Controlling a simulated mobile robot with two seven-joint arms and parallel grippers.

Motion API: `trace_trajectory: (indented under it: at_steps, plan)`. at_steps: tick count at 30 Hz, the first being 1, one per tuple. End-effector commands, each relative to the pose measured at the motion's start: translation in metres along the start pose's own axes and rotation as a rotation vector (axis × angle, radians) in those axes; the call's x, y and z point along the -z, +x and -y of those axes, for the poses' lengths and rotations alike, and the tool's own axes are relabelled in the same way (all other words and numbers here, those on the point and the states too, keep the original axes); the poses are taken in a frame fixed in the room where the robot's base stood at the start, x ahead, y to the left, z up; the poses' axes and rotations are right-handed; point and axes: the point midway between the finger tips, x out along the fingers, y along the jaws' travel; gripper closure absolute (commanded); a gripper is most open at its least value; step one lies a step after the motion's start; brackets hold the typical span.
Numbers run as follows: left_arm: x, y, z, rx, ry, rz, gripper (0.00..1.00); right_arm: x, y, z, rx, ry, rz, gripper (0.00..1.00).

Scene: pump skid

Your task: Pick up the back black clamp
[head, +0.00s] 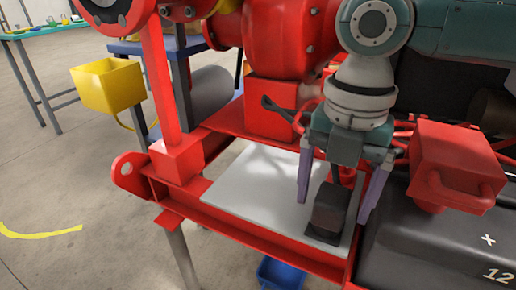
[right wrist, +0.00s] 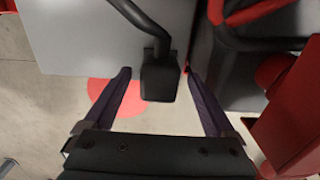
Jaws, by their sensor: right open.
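A black clamp (head: 328,212) stands at the front edge of the pale grey plate (head: 250,190), near the plate's right side. I cannot tell from these views whether it is the back one. My right gripper (head: 333,206) points down over it, open, with one purple finger on each side of the block. In the right wrist view the clamp (right wrist: 160,80) is between the fingertips, with gaps on both sides. A bent black bar runs from it over the plate. My left gripper is not in view.
A red box with a handle (head: 455,165) sits on a black case (head: 430,235) close right of the gripper. A red frame beam (head: 270,240) runs along the plate's front. A black lever (head: 280,110) is behind. A yellow bin (head: 107,86) hangs at left.

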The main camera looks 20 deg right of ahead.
Motion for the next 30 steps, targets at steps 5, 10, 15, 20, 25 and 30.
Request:
trace_trajectory:
  at_steps: [5,10,15,20,25,30]
  plan:
    - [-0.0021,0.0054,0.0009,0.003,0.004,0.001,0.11,0.0007,0.0141,0.0000,0.000,-0.002,-0.001,0.10]
    - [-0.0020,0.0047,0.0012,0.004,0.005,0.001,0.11,0.0006,0.0131,-0.0001,-0.001,-0.002,0.000,0.15]
    - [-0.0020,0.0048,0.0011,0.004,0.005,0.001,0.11,0.0005,0.0129,0.0000,-0.001,-0.001,0.000,0.34]
    - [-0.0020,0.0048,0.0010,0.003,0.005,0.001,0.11,0.0005,0.0128,0.0000,-0.001,-0.001,0.000,0.52]
    - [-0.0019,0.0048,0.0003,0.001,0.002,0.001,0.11,0.0004,0.0128,0.0000,-0.001,-0.001,0.000,0.71]
    - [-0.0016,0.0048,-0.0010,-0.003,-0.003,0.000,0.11,0.0004,0.0128,0.0000,-0.001,-0.001,0.000,0.90]
